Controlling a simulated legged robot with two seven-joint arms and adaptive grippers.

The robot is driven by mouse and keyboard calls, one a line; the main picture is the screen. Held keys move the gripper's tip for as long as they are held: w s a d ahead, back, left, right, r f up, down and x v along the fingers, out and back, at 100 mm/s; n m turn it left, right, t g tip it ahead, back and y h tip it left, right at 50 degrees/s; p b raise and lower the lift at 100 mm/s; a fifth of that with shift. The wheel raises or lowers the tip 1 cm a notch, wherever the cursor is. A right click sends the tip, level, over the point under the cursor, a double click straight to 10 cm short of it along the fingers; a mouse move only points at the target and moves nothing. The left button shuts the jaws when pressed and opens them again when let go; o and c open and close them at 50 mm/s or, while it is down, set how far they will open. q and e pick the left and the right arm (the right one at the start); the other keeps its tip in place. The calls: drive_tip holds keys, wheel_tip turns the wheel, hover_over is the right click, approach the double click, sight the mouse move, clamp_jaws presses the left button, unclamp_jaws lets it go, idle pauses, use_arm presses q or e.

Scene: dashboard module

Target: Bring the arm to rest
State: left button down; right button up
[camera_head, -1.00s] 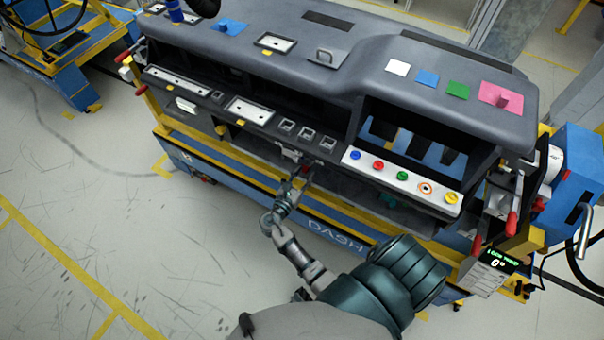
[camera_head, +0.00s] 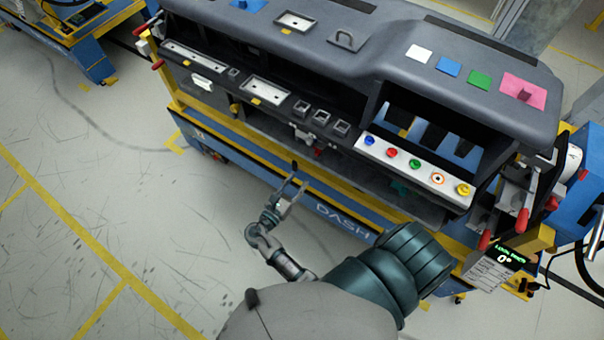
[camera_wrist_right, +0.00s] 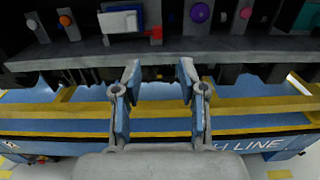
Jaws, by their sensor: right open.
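My right gripper (camera_head: 289,182) is open and empty in the head view, in front of the dashboard module (camera_head: 290,70), apart from it and level with its lower blue frame. In the right wrist view my right gripper (camera_wrist_right: 158,78) shows its two fingers spread apart, with the blue and yellow frame of the module's stand behind them and nothing between them. My right arm (camera_head: 385,275) reaches in from the bottom of the head view. My left gripper is not in view.
A strip of coloured buttons (camera_head: 415,165) sits on the module's front edge. A red-handled clamp (camera_head: 521,220) and a small display (camera_head: 505,255) stand at the right. Open floor (camera_head: 120,200) lies to the left, with yellow lines.

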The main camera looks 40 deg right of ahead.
idle(0.6)
drive_tip(key=s+a+f+m+g+y, duration=0.1)
drive_tip(key=s+f+y, duration=0.2)
drive_tip(key=f, duration=0.7)
drive_tip(key=s+f+m+y, duration=0.2)
drive_tip(key=s+f+y, duration=0.1)
drive_tip(key=f, duration=0.6)
drive_tip(key=s+a+f+m+g+y, duration=0.1)
drive_tip(key=s+f+y, duration=0.2)
drive_tip(key=f, duration=0.7)
drive_tip(key=s+f+m+g+y, duration=0.1)
drive_tip(key=s+f+m+y, duration=0.3)
drive_tip(key=s+f+m, duration=0.3)
drive_tip(key=s+f+m+g+y, duration=0.2)
drive_tip(key=s+f+m, duration=0.6)
drive_tip(key=s, duration=0.7)
drive_tip(key=shift+s+a+f+m+g+y, duration=0.2)
drive_tip(key=shift+f+m+g+y, duration=0.1)
drive_tip(key=shift+m+y, duration=0.5)
